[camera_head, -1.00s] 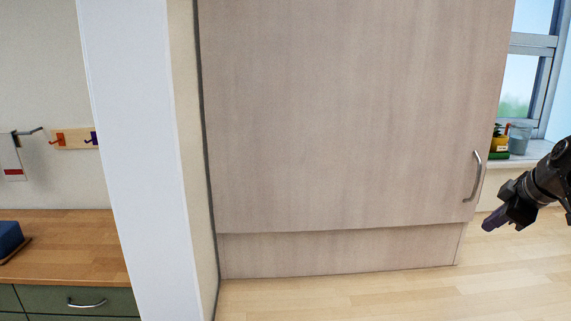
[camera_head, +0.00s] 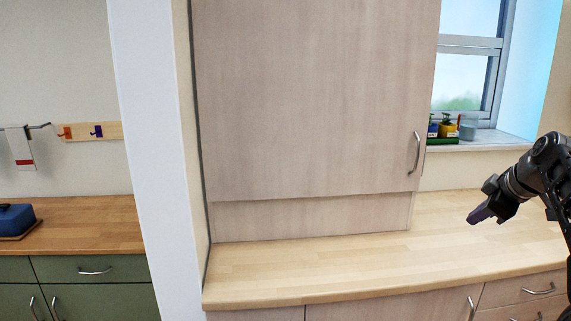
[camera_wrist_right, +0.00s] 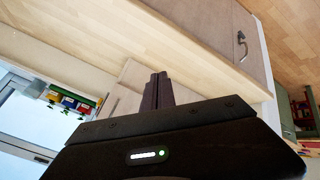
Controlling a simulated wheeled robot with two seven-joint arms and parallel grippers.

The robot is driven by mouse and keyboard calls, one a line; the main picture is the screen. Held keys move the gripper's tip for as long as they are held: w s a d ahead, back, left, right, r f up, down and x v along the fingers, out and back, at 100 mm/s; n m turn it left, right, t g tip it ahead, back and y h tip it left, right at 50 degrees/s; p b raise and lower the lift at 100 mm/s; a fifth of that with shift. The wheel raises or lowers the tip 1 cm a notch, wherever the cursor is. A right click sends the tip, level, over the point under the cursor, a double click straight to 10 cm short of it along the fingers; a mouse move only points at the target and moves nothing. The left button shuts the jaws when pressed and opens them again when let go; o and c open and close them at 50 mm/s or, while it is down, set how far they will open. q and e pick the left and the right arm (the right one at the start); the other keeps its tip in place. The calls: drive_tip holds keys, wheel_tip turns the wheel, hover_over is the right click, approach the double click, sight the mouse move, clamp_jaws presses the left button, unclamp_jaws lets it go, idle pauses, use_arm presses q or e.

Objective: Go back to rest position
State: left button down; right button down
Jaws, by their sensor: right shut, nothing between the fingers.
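My right gripper (camera_head: 481,214) is at the right in the head view, in front of the light wooden worktop (camera_head: 330,265). Its fingers are shut together with nothing between them and point down and left. In the right wrist view the closed fingers (camera_wrist_right: 158,90) show above the dark gripper body. My left gripper is not in view.
A tall wooden cabinet (camera_head: 305,95) with a metal handle stands on the worktop. Drawers (camera_head: 525,291) lie below at the right. Potted plants (camera_head: 443,127) sit on the windowsill. A white post (camera_head: 155,150) separates a second counter (camera_head: 85,222) bearing a blue box (camera_head: 15,219).

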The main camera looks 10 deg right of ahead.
drive_tip(key=w+a+f+m+t+h, duration=0.1)
drive_tip(key=w+f+m, duration=0.35)
drive_tip(key=f, duration=0.35)
drive_tip(key=w+a+f+m, duration=0.1)
drive_tip(key=w+f+m, duration=0.2)
drive_tip(key=w+f, duration=0.35)
drive_tip(key=s+a+f+m+g+y, duration=0.1)
drive_tip(key=s+a+f+m, duration=0.1)
drive_tip(key=a+f, duration=0.8)
drive_tip(key=s+a+f+m+y, duration=0.15)
drive_tip(key=a+f, duration=0.45)
drive_tip(key=f, duration=0.8)
drive_tip(key=s+a+f+g+y, duration=0.1)
drive_tip(key=s+a+f, duration=0.6)
drive_tip(key=s+a, duration=0.15)
drive_tip(key=s+a+f+g, duration=0.2)
drive_tip(key=s+a+f, duration=0.5)
drive_tip(key=a, duration=0.2)
drive_tip(key=s+a+f+g+y, duration=0.1)
drive_tip(key=s+a+f+g, duration=0.1)
drive_tip(key=s+a, duration=0.4)
drive_tip(key=s+a+f+n+g+y, duration=0.1)
drive_tip(key=s+a, duration=0.5)
drive_tip(key=s, duration=0.7)
drive_tip(key=shift+s+a+f+g, duration=0.35)
drive_tip(key=shift+f+g, duration=0.15)
drive_tip(key=shift+f, duration=0.15)
